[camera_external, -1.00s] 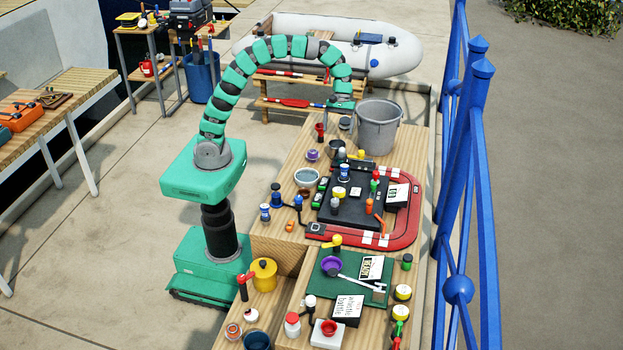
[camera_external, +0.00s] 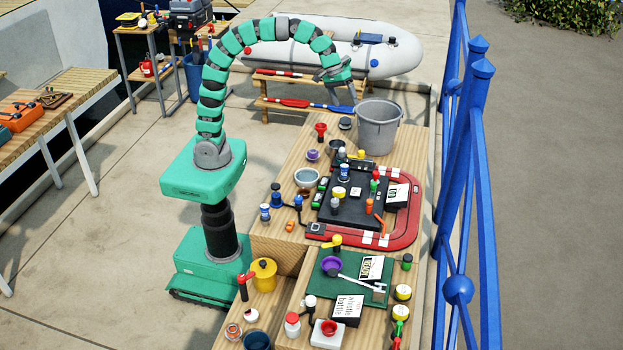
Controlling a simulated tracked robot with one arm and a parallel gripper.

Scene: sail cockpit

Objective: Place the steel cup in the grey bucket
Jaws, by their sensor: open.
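The grey bucket (camera_external: 378,132) stands upright at the far right end of the wooden table. A small dark grey metallic cup (camera_external: 336,147) stands on the table to its left, partly crowded by small items; it may be the steel cup, but it is too small to be sure. My gripper (camera_external: 353,98) is raised at the end of the arched arm, pointing down near the bucket's upper left rim. It is open and I see nothing in it. The bottom of the bucket is hidden by its wall.
A red funnel-like item (camera_external: 320,131) and a dark round item (camera_external: 345,124) stand left of the bucket. A grey bowl (camera_external: 306,178) and a black board (camera_external: 353,198) crowded with small items lie nearer. A blue railing (camera_external: 470,150) runs along the right.

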